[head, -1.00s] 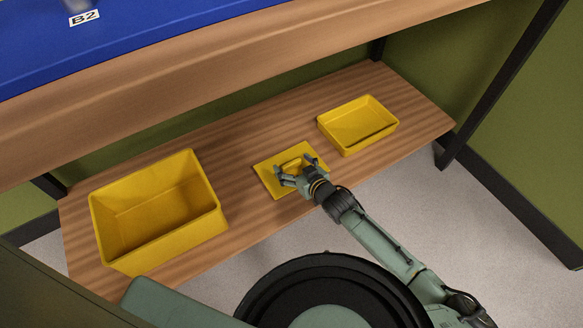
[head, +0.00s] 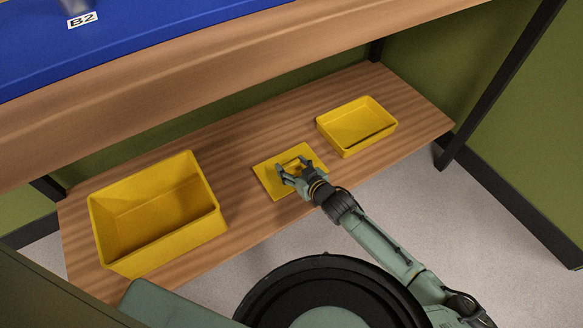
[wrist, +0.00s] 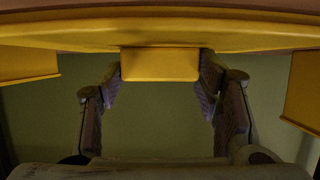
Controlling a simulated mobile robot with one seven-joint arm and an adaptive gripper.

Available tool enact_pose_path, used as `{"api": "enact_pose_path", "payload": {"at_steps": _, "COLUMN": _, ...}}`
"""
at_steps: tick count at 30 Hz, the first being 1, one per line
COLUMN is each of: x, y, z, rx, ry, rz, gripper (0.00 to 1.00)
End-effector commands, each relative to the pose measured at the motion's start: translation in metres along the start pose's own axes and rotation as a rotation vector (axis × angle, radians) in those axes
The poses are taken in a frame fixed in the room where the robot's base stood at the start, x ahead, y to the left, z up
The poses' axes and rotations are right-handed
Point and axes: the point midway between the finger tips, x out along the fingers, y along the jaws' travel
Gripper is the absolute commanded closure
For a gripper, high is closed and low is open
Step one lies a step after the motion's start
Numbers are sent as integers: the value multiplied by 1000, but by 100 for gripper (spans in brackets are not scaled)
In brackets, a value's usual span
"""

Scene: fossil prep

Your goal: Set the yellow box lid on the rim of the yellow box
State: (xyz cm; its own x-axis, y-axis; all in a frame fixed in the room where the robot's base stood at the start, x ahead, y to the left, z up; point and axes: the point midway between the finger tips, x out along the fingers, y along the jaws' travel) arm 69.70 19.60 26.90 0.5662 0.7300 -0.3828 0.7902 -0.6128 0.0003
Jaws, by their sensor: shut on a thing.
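The yellow box lid (head: 270,180) is a flat square plate with a raised handle, level at the middle of the lower wooden shelf. I cannot tell whether it touches the shelf. My gripper (head: 291,165) is shut on the lid's handle, with a finger on each side. In the wrist view the handle (wrist: 160,65) shows between the fingers, below the plate's edge. A deep, open yellow box (head: 160,240) stands at the left of the shelf, apart from the lid. Its rim is clear and its inside looks empty.
A shallow yellow tray (head: 372,140) sits right of the lid. The wooden shelf (head: 240,205) is bare between lid and deep box. A wooden tabletop edge (head: 230,65) overhangs the shelf behind. A black leg (head: 500,85) stands at the right.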

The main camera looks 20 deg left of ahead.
Motion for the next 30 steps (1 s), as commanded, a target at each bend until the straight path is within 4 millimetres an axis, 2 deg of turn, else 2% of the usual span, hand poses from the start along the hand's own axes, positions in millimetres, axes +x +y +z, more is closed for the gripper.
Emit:
{"api": "enact_pose_path", "payload": {"at_steps": 5, "x": -2, "y": 0, "z": -7, "rx": 0, "ry": 1, "rz": 0, "gripper": 75}}
{"api": "enact_pose_path", "payload": {"at_steps": 13, "x": -16, "y": 0, "z": -38, "rx": -1, "ry": 3, "rz": 0, "gripper": 75}}
{"api": "enact_pose_path", "payload": {"at_steps": 17, "x": -42, "y": -6, "z": -26, "rx": 3, "ry": 0, "rz": 3, "gripper": 75}}
{"api": "enact_pose_path", "payload": {"at_steps": 24, "x": -105, "y": -23, "z": -6, "rx": 1, "ry": -3, "rz": 4, "gripper": 75}}
{"api": "enact_pose_path", "payload": {"at_steps": 30, "x": -142, "y": -36, "z": 6, "rx": 2, "ry": -1, "rz": 2, "gripper": 75}}
